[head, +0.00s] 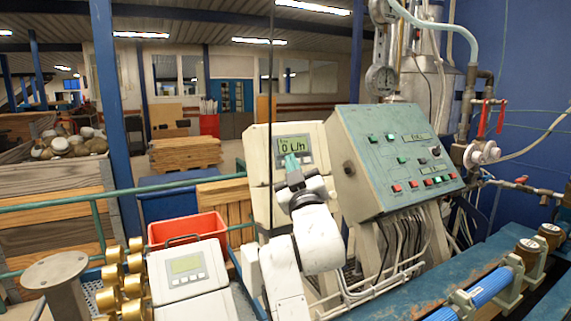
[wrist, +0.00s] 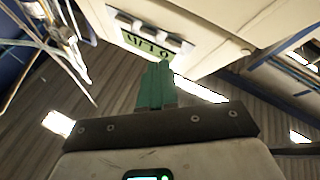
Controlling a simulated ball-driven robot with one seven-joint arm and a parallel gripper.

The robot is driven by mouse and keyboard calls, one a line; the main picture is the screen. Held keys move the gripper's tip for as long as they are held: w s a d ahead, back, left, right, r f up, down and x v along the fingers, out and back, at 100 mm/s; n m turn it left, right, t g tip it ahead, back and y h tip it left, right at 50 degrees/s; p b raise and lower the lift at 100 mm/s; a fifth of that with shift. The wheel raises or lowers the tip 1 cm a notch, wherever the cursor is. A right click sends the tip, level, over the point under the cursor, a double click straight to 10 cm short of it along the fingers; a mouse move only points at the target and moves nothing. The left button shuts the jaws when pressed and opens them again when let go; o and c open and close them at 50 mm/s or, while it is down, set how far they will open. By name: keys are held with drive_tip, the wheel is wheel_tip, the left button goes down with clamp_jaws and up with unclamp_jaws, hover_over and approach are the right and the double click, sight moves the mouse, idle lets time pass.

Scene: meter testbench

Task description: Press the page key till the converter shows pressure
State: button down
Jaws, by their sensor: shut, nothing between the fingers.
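The converter (head: 262,165) is a cream box with a green display (head: 293,145), which reads "0 L/h" with a smaller line above. My gripper (head: 290,160), with teal fingers, is shut and empty just in front of the display's lower edge. It hides part of the key row there. In the wrist view the converter (wrist: 215,30) appears upside down, with its display (wrist: 155,45) and a row of several grey keys (wrist: 140,25) beyond the shut fingertips (wrist: 157,66). I cannot tell whether the fingertips touch a key or which is the page key.
A teal control panel (head: 375,140) with coloured buttons stands right of the converter. A second white meter box (head: 215,275) with a display sits at lower left, near brass fittings (head: 112,275) and a red crate (head: 205,222). Cables hang below the panel.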

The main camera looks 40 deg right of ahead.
drive_tip(key=shift+w, duration=0.1)
drive_tip(key=shift+w+d+f+b, duration=0.1)
drive_tip(key=shift+w+d+b, duration=0.05)
drive_tip(key=shift+w+b, duration=0.15)
drive_tip(key=shift+w+f, duration=0.1)
drive_tip(key=shift+w, duration=0.15)
idle(1.3)
drive_tip(key=shift+s+r, duration=0.2)
drive_tip(key=shift+s, duration=0.45)
drive_tip(key=shift+w+f, duration=0.1)
drive_tip(key=shift+w, duration=0.25)
drive_tip(key=shift+w+f+b, duration=0.1)
drive_tip(key=shift+w+b, duration=0.25)
drive_tip(key=shift+b, duration=0.15)
idle(1.0)
drive_tip(key=shift+s+r+p, duration=0.2)
drive_tip(key=shift+s+p, duration=0.2)
drive_tip(key=shift+s, duration=0.3)
